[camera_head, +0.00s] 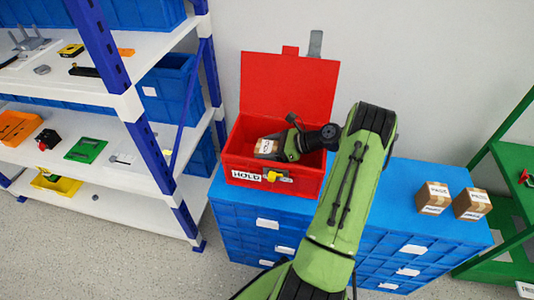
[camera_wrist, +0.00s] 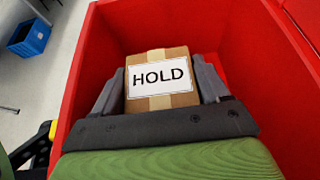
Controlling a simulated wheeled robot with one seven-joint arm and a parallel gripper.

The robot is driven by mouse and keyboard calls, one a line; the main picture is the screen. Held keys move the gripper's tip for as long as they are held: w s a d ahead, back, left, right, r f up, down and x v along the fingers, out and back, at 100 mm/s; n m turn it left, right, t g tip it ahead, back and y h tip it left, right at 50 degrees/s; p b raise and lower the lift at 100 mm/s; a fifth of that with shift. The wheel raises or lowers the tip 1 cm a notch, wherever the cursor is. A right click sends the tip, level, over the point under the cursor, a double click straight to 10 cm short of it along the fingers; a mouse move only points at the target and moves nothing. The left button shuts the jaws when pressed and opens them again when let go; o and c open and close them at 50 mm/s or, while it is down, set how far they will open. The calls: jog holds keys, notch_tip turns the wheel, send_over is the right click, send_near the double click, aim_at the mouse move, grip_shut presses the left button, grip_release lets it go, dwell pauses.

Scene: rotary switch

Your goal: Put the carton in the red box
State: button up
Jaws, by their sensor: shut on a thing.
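The red box (camera_head: 241,164) stands with its lid raised on the left part of the blue drawer unit. Its front has a HOLD label and a yellow latch. A small brown carton (camera_head: 268,146) with a white label is inside the box opening. My gripper (camera_head: 279,145) reaches into the box from the right and is shut on this carton. In the wrist view the carton (camera_wrist: 160,92) shows its HOLD label between the two grey fingers (camera_wrist: 161,88), with red walls (camera_wrist: 225,30) around it. Whether the carton touches the box floor cannot be told.
Two other labelled cartons (camera_head: 433,198) (camera_head: 471,204) stand on the right of the blue drawer unit (camera_head: 400,185). A blue-and-white shelf (camera_head: 110,103) with tools and bins is at left. A green rack (camera_head: 505,215) is at right.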

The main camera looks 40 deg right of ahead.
jog(key=shift+r, duration=0.2)
jog(key=shift+f, duration=0.1)
jog(key=shift+f, duration=0.45)
